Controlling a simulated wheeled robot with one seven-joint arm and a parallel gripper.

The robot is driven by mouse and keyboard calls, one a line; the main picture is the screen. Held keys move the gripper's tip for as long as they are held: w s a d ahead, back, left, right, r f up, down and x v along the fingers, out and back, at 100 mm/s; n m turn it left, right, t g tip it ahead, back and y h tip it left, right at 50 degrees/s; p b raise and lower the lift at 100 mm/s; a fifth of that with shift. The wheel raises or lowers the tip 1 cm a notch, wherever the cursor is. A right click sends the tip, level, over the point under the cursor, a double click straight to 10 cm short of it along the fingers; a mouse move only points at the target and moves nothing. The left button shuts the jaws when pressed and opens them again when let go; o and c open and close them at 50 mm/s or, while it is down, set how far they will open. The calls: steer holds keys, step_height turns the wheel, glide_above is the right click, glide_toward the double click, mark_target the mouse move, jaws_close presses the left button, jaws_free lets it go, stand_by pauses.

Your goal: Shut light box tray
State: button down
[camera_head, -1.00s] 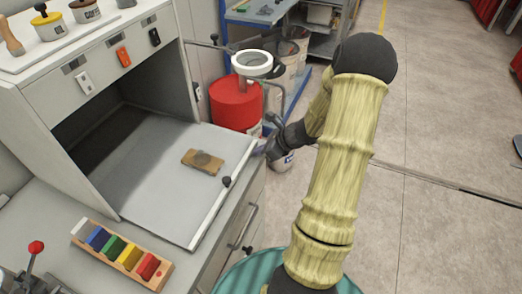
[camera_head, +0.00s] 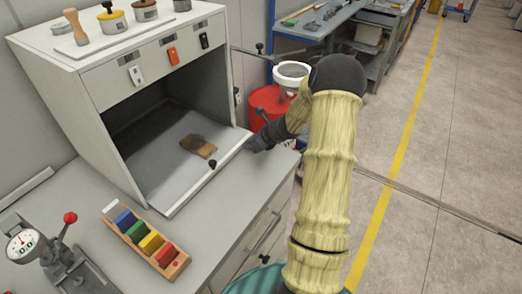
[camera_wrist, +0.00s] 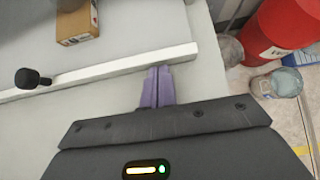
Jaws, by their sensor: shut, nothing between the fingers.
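The light box (camera_head: 98,92) is a pale cabinet with an open front on the counter. Its grey tray (camera_head: 165,178) sticks part way out, with a raised front lip and a black knob (camera_head: 212,163). In the wrist view the lip (camera_wrist: 115,68) crosses as a white bar, with the knob (camera_wrist: 30,78) at left. My gripper (camera_wrist: 157,70) is shut and empty, its purple fingertips against the lip's outer side near its right end. In the head view my gripper (camera_head: 254,143) is at the tray's far front corner, its fingers hard to make out.
A small brown block (camera_head: 198,146) lies on the tray. A rack of coloured blocks (camera_head: 147,240) and a gauge device (camera_head: 45,250) stand on the counter at left. Bare counter (camera_head: 225,205) lies before the tray. A red drum (camera_head: 268,105) stands beyond the counter.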

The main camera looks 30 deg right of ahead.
mark_target(238, 140)
steer(key=w+a, duration=0.1)
steer(key=w, duration=0.1)
steer(key=w+a+p, duration=0.1)
steer(key=w, duration=0.1)
steer(key=w+a+p, duration=0.1)
steer(key=w, duration=0.2)
steer(key=shift+a, duration=0.3)
steer(key=shift+w+a+r, duration=0.15)
steer(key=shift+r, duration=0.1)
steer(key=shift+b, duration=0.3)
steer(key=s, duration=0.1)
steer(key=s+d, duration=0.1)
steer(key=s, duration=0.1)
steer(key=s+d+b, duration=0.1)
steer(key=shift+s+d+r, duration=0.1)
steer(key=shift+s+d, duration=0.1)
steer(key=shift+d, duration=0.05)
steer(key=v, duration=0.9)
steer(key=shift+s, duration=0.1)
